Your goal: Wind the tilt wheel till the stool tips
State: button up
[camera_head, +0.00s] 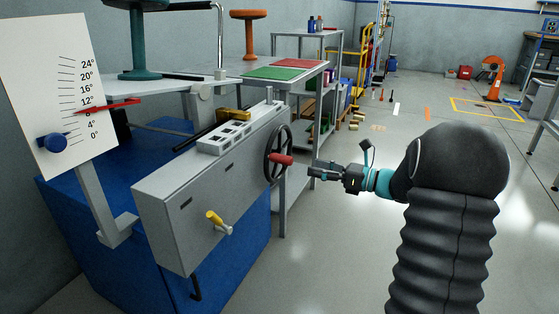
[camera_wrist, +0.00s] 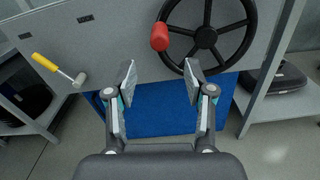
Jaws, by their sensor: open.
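The tilt wheel is a black spoked handwheel (camera_head: 277,142) on the end of the grey machine housing, with a red knob (camera_head: 281,160) on its rim. In the wrist view the wheel (camera_wrist: 205,37) is at the top, right of centre, with its red knob (camera_wrist: 159,37) on its left side. My gripper (camera_head: 312,171) is just right of the knob and apart from it. In the wrist view my gripper (camera_wrist: 160,75) is open and empty, its fingers below the knob. A teal stool (camera_head: 139,40) stands upright on the tilting plate. A red pointer (camera_head: 122,105) sits near 8° to 10° on the white scale.
A yellow-handled lever (camera_head: 217,221) sticks out of the housing (camera_head: 215,190) and shows at the left in the wrist view. An orange stool (camera_head: 249,30) and red and green mats stand on the bench behind. Open floor lies to the right.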

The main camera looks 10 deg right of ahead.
aim_at(280, 160)
jog(key=x, duration=1.2)
grip_shut()
